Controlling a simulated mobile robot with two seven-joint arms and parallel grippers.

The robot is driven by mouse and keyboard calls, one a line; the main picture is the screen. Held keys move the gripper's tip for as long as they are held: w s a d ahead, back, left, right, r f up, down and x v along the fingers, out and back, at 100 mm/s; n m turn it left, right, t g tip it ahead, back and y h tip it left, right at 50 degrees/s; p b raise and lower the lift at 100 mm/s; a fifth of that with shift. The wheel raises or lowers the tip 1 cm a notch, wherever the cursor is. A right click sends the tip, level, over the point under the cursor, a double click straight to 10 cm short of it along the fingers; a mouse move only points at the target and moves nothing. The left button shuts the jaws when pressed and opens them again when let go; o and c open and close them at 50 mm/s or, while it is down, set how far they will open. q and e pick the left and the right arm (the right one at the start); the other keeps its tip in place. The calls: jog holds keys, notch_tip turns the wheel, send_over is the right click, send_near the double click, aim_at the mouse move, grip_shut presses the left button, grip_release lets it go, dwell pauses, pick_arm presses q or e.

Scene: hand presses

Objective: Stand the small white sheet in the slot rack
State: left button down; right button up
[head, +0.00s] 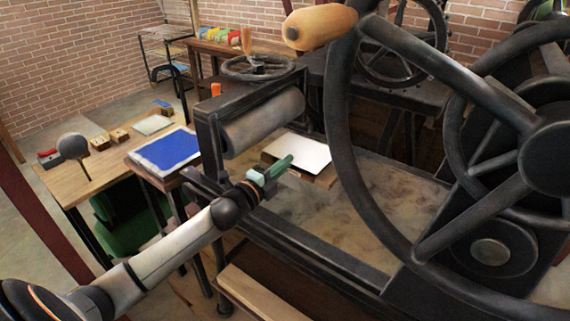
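A small white sheet (301,153) lies flat on a wooden board (325,180) on the bed of the large press. My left gripper (276,168) has green fingers and reaches in from the lower left, just short of the sheet's near left edge. The fingers overlap in this view, so the gap between them and anything held there cannot be made out. My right gripper is not in view. I cannot clearly pick out the slot rack; a dark metal frame with shelves (165,38) stands at the back.
A roller (262,122) spans the press left of the sheet. A blue panel (166,150) lies on a stand at left, beside a wooden table (100,170) with small items.

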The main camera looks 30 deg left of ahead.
pick_arm(q)
jog(key=shift+s, duration=0.1)
jog(key=s+a+r+p, duration=0.1)
jog(key=s, duration=1)
jog(key=s+r+p, duration=0.2)
jog(key=s, duration=0.8)
jog(key=shift+s+a, duration=0.35)
jog(key=shift+s, duration=0.05)
dwell(0.6)
